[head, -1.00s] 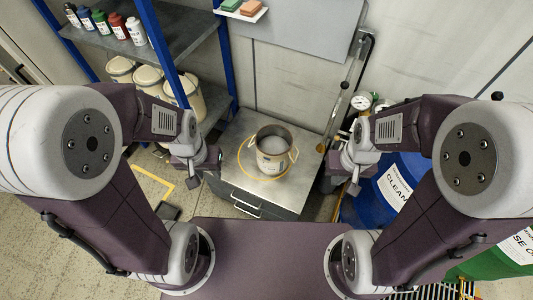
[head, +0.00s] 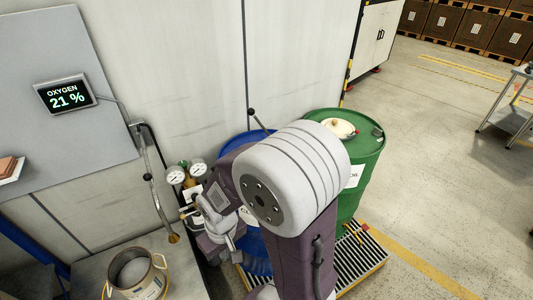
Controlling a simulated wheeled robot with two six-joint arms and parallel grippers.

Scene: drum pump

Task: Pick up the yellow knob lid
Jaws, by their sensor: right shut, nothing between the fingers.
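A pale cream, rounded object (head: 340,127) with a little red at its edge lies on top of the green drum (head: 372,158). It is small in the head view, and I cannot tell for sure whether it is the yellow knob lid. No other lid with a yellow knob shows clearly. My right gripper (head: 228,246) is shut and empty. It hangs left of my right arm, in front of the blue drum (head: 258,262) and well apart from the cream object. My left gripper is out of view.
A pot with handles (head: 135,272) stands on the grey cabinet top (head: 185,272) at lower left. Pressure gauges (head: 176,175) are near my right gripper. My right arm hides much of the blue drum. A striped grating (head: 365,255) lies under the drums. Open floor extends right.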

